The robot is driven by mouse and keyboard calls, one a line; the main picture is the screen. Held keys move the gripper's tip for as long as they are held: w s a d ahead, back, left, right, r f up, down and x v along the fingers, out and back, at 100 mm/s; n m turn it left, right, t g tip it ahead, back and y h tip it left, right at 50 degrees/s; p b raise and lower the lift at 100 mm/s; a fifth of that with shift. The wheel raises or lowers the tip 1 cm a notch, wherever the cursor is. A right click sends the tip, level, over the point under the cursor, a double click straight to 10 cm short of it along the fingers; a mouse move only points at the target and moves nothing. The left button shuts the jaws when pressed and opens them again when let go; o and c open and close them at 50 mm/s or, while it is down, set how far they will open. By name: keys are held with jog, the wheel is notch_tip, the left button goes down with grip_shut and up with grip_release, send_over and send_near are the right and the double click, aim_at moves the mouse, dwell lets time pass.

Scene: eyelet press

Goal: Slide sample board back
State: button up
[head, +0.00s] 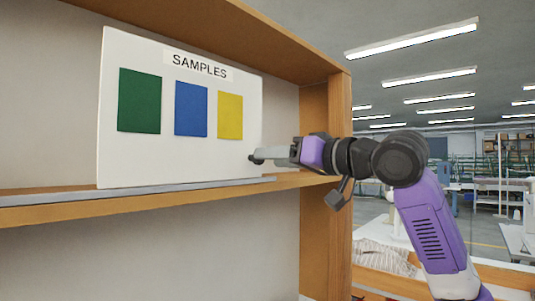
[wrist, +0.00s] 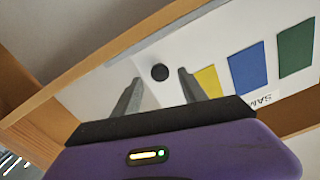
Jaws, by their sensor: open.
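The white sample board (head: 180,160) stands upright on the wooden shelf, in a grey track (head: 60,199) along the shelf's front. It carries the label SAMPLES and green, blue and yellow swatches. In the wrist view the board (wrist: 215,50) shows a round black knob (wrist: 160,73) near its edge. My gripper (head: 254,157) is at the board's right edge in the head view. In the wrist view my gripper (wrist: 158,90) is open, and the knob appears between its two fingers. I cannot tell whether the fingers touch it.
The wooden cabinet's right side panel (head: 338,170) stands just behind my gripper, and a top panel (head: 255,40) runs above the board. The shelf edge (head: 120,207) runs below. The space under the shelf looks empty. A workroom with tables lies beyond at the right.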

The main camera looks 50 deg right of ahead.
jog(key=shift+w, duration=1.25)
grip_shut()
dwell(0.5)
